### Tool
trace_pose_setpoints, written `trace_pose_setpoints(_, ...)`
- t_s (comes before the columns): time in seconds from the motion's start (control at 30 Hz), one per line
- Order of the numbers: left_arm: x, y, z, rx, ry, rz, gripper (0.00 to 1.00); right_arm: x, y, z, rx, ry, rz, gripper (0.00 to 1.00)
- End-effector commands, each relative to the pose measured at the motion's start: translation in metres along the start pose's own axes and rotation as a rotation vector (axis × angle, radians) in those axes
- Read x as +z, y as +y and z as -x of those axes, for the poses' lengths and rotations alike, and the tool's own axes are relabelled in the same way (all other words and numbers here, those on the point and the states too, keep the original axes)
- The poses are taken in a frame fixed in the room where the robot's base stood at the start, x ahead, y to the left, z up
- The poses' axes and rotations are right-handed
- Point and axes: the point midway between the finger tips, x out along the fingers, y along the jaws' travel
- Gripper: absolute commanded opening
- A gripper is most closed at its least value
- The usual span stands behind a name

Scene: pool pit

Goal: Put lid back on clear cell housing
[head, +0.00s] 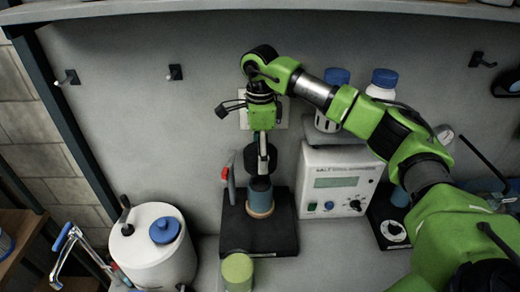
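My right arm reaches in from the right, and its gripper (262,158) points down over a black stand (284,232). A blue-grey cylinder (260,198) with a tan lower rim is on the stand, directly under the fingers. The fingers are seen edge-on and overlap its top, so I cannot tell whether they grip it. I cannot clearly make out a clear housing or a separate lid; they may be this cylinder or a part of it. A small jar with a yellow-green top (237,268) stands in front of the stand. My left gripper is out of view.
A white meter with a display (338,182) stands right of the stand, with blue-capped bottles (383,84) behind. A white canister with a blue cap (153,248) stands to the left. A red-topped upright tool (228,181) is close to the gripper. Wall hooks (175,72) are behind.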

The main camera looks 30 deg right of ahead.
Motion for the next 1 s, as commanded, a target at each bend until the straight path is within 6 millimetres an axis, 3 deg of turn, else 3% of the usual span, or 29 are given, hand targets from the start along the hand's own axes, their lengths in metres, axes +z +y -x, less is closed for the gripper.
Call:
trace_pose_setpoints(0.27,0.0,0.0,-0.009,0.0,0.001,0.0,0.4,0.0,-0.001,-0.012,0.0,0.0,-0.008,0.4)
trace_pose_setpoints(0.7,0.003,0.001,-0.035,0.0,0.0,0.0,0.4,0.0,0.0,-0.054,0.001,-0.001,-0.006,0.4)
trace_pose_setpoints(1.0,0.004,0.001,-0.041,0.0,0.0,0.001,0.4,0.0,-0.001,-0.064,-0.001,-0.001,-0.006,0.4)
